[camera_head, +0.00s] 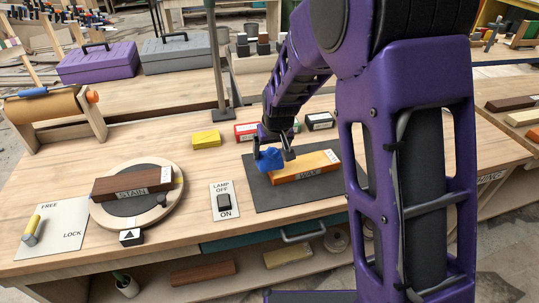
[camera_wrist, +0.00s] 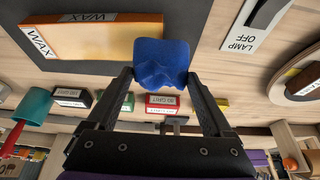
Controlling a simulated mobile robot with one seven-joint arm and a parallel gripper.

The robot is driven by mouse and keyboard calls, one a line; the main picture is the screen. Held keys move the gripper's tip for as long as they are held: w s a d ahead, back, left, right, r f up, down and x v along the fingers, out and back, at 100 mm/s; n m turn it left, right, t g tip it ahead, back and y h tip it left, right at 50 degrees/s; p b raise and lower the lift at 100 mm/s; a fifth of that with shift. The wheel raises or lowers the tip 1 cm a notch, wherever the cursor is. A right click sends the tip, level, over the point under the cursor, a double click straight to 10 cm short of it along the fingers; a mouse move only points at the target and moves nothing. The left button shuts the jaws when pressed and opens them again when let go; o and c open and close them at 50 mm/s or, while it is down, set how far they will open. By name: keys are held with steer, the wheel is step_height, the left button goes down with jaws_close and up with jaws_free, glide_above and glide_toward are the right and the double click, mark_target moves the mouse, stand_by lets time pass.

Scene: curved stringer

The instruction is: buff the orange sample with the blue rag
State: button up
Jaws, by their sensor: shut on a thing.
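The orange sample (camera_head: 308,167) is a long block with WAX labels, lying flat on a dark mat (camera_head: 262,197). In the wrist view the orange sample (camera_wrist: 95,40) fills the upper left. My gripper (camera_head: 275,154) is shut on the crumpled blue rag (camera_head: 267,162). The rag (camera_wrist: 162,62) sticks out between both fingers in the wrist view, in front of the sample's right end there. In the head view it is at the sample's left end. I cannot tell whether the rag touches the sample.
A lamp switch plate (camera_head: 224,201) lies left of the mat. A dark brown STAIN block (camera_head: 132,184) sits on a round turntable (camera_head: 165,209) further left. Behind the mat are a yellow block (camera_head: 206,140), a red-and-white block (camera_head: 246,131) and a black-and-white block (camera_head: 320,121).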

steer(key=shift+r+p, duration=1.45)
steer(key=shift+r, duration=1.1)
